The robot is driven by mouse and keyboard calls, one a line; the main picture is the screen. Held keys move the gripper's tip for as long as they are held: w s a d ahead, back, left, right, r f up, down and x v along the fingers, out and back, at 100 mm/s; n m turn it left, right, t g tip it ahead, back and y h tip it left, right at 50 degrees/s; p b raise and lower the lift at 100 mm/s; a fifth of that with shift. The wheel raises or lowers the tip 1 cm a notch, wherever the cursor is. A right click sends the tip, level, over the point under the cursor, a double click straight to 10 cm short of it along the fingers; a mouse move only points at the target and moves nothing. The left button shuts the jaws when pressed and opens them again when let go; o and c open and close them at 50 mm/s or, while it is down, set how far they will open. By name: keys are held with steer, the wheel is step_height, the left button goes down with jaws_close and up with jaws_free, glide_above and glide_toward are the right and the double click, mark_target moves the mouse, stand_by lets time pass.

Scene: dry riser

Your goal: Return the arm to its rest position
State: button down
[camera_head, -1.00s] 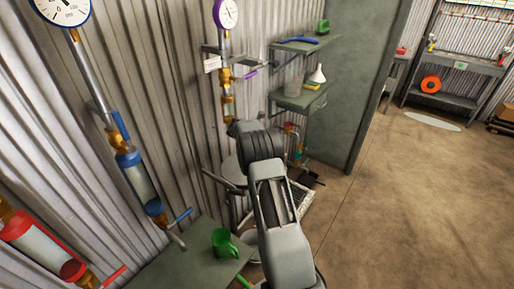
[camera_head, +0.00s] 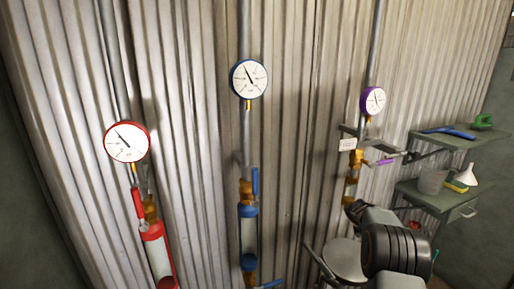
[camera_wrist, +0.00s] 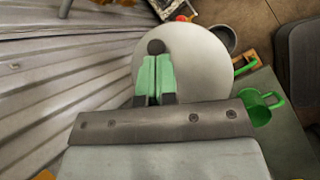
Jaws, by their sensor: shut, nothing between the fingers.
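My gripper (camera_wrist: 155,80) shows in the wrist view with its two green fingers together and nothing between them. It is in front of a pale round disc (camera_wrist: 200,62), with the corrugated wall to the left. In the head view my arm (camera_head: 395,250) reaches up from the lower right edge, beside the round disc (camera_head: 346,262). The gripper's fingers cannot be made out in the head view.
Red (camera_head: 127,142), blue (camera_head: 249,79) and purple (camera_head: 373,101) gauges are on wall pipes. Shelves (camera_head: 440,195) with a funnel (camera_head: 467,175) stand at right. In the wrist view a green mug (camera_wrist: 260,107) stands on a grey table (camera_wrist: 285,135) at right.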

steer(key=s+a+r+m+y, duration=0.2)
steer(key=s+a+r+m, duration=0.2)
steer(key=s+a, duration=0.5)
steer(key=s+a+r+m+t+y, duration=0.1)
steer(key=s+a+r+m, duration=0.3)
steer(key=s+a, duration=0.5)
steer(key=s+a+r+m+t+y, duration=0.1)
steer(key=s+a+r+m+y, duration=0.3)
steer(key=s+a, duration=0.5)
steer(key=s+r+m, duration=0.1)
steer(key=s+m, duration=0.1)
steer(key=s, duration=0.1)
steer(key=shift+s+a+m, duration=0.3)
steer(key=shift+m, duration=0.1)
